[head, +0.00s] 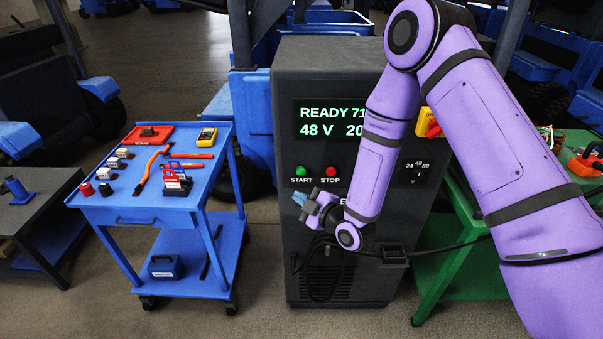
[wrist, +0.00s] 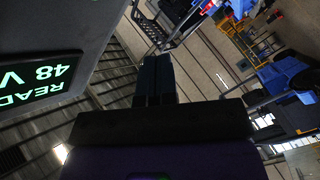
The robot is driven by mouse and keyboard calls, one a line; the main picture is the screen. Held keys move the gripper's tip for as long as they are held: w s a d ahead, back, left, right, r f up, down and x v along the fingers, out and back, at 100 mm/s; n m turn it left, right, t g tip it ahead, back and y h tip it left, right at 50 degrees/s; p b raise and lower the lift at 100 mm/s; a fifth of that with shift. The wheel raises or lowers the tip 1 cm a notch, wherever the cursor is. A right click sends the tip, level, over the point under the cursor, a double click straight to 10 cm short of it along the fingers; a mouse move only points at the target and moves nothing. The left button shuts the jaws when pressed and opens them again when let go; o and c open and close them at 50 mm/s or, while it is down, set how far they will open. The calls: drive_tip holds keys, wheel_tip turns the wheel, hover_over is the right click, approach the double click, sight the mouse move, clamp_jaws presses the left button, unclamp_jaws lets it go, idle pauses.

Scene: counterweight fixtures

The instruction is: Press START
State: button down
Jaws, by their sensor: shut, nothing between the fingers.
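The green START button (head: 301,171) is on the front of a dark grey charger cabinet (head: 300,90), with its label under it. The red STOP button (head: 331,171) is just to its right. The cabinet's display (head: 333,121) reads READY and 48 V, partly hidden by my arm; part of it also shows in the wrist view (wrist: 38,78). My gripper (head: 299,200) is in front of the cabinet and appears below the START button in the head view, apart from it. Its fingers (wrist: 155,78) are shut and empty. Neither button shows in the wrist view.
A blue tool cart (head: 150,205) with tools stands left of the cabinet. A yellow and red switch (head: 432,124) and a voltage selector (head: 418,172) are on the cabinet's right side, near my arm. A black cable (head: 440,247) runs below. A green table (head: 455,265) stands right.

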drive_tip(key=shift+w+d, duration=0.15)
drive_tip(key=shift+w, duration=3.6)
drive_tip(key=shift+w, duration=0.2)
drive_tip(key=shift+w, duration=0.2)
drive_tip(key=shift+w, duration=0.55)
drive_tip(key=shift+s, duration=0.95)
drive_tip(key=shift+s, duration=2.5)
drive_tip(key=shift+r, duration=0.1)
